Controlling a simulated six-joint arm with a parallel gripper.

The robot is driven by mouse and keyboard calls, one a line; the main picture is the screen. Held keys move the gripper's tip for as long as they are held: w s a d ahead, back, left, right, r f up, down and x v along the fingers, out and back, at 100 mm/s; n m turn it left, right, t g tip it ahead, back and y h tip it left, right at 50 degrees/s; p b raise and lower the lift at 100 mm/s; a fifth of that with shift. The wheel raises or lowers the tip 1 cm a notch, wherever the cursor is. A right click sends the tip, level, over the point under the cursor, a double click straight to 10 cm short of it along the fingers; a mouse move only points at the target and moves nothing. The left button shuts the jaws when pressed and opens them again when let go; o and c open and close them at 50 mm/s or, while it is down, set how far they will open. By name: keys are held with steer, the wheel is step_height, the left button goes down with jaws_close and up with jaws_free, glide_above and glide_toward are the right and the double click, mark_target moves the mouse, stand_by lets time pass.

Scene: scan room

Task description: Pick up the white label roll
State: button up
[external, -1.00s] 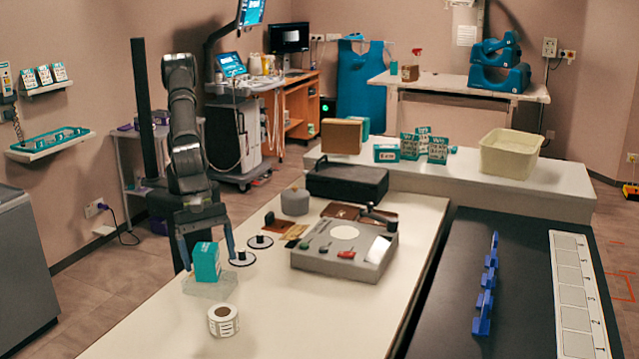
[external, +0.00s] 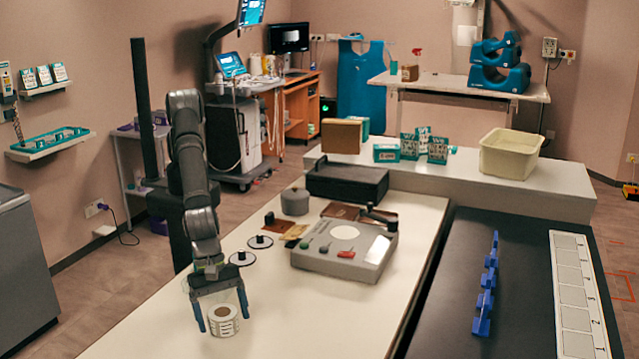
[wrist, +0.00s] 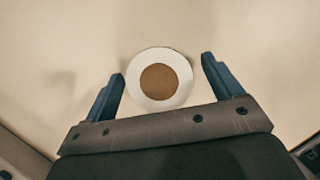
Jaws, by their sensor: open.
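The white label roll (external: 223,328) stands on the pale table near its front left edge, with printed marks on its side. In the wrist view the white label roll (wrist: 160,53) shows from above as a white ring with a brown centre. My gripper (external: 224,320) is open and points down over the roll, one finger to each side. In the wrist view my gripper (wrist: 162,68) has both fingers apart, with the roll between them and a gap on each side. Nothing is held.
Two dark-knobbed discs (external: 241,258) lie behind the gripper. A grey control box (external: 340,250) stands to the right, with a black case (external: 346,182) behind it. The table to the right of the roll is clear.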

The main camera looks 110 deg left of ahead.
steer(key=shift+w+d+f, duration=0.1)
steer(key=shift+w+f, duration=0.05)
steer(key=shift+f, duration=0.3)
steer(key=c, duration=1.1)
steer(key=shift+c, duration=0.2)
steer(key=shift+r, duration=0.15)
